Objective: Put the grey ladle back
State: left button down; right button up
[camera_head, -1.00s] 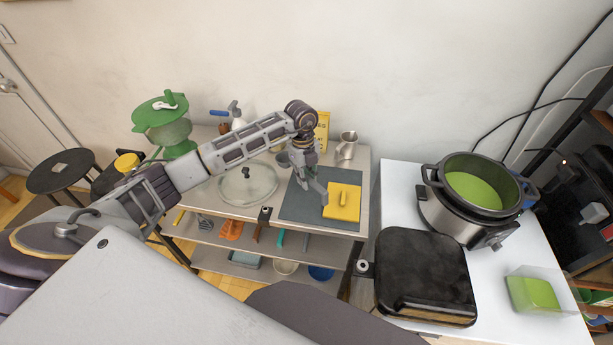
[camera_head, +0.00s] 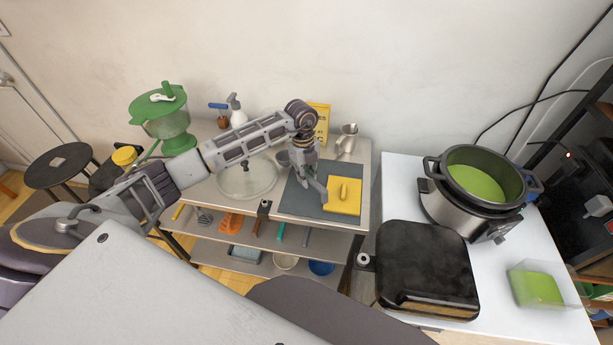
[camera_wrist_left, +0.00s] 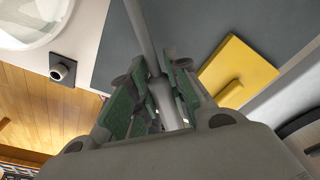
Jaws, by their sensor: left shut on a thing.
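My left gripper (camera_head: 313,188) is above the dark grey mat on the steel cart. In the left wrist view its green-padded fingers (camera_wrist_left: 152,108) are shut on a slim grey handle, which I take to be the grey ladle (camera_wrist_left: 140,22). The handle runs up and out at the top of that view, so its far end is hidden. In the head view a small grey cup shape (camera_head: 283,158) shows just left of the gripper; I cannot tell whether it is the ladle's bowl. My right gripper is not in view.
The mat (camera_head: 296,203) carries a yellow block with a handle (camera_head: 344,196). A glass lid (camera_head: 245,182) lies left of it, and a metal jug (camera_head: 346,139) stands behind.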

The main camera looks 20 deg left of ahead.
pick_arm(q)
jog(key=shift+f, duration=0.15)
jog(key=shift+s+d+f+y, duration=0.15)
jog(key=shift+f+y, duration=0.15)
jog(key=shift+f, duration=0.15)
jog(key=c, duration=1.7)
grip_release()
jog(key=o, duration=0.6)
jog(key=shift+r, duration=0.1)
